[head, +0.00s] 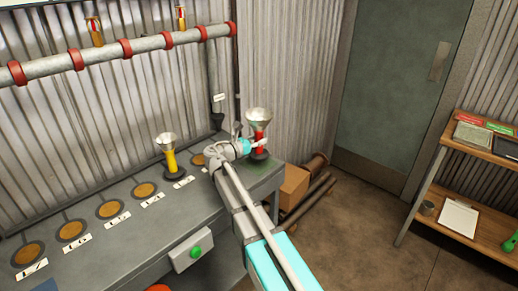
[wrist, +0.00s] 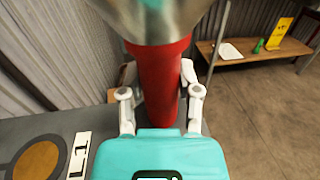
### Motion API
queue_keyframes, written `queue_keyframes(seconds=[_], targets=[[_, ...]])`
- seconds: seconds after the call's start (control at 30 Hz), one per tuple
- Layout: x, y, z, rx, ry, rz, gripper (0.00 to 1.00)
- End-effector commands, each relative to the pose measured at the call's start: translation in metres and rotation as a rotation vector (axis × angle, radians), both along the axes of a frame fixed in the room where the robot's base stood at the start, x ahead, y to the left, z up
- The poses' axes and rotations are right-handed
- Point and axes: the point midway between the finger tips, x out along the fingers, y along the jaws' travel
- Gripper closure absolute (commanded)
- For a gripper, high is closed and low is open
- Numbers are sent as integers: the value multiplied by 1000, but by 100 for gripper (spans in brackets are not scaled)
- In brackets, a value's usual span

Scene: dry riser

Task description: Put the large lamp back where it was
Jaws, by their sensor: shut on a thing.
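The large lamp (head: 259,117) has a red handle, a wide silver flared head and a dark base. It is upright at the right end of the grey bench (head: 120,243). In the wrist view its red handle (wrist: 160,78) stands between both fingers. My gripper (head: 256,145) is shut on that handle; it also shows in the wrist view (wrist: 160,97). I cannot tell whether the base touches the bench. A lamp with a yellow handle (head: 170,160) stands upright on the bench, left of my gripper. Round brown discs (head: 144,189) with number labels line the bench top.
A grey pipe with red rings (head: 125,48) runs along the wall above the bench. A green button box (head: 192,250) is on the bench front. A cardboard box (head: 293,187) lies beyond the bench end.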

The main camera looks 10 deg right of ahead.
Motion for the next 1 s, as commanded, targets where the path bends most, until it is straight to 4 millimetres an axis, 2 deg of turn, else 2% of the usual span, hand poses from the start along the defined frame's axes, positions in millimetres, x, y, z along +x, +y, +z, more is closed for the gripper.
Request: queue_keyframes(seconds=[0.23, 0.33, 0.7, 1.0], targets=[[5, 0, -6, -2, -1, -1, 100], [10, 1, -13, -2, 0, -1, 100], [8, 0, -38, -2, 0, -1, 100], [8, 0, -39, -2, 0, -1, 100]])
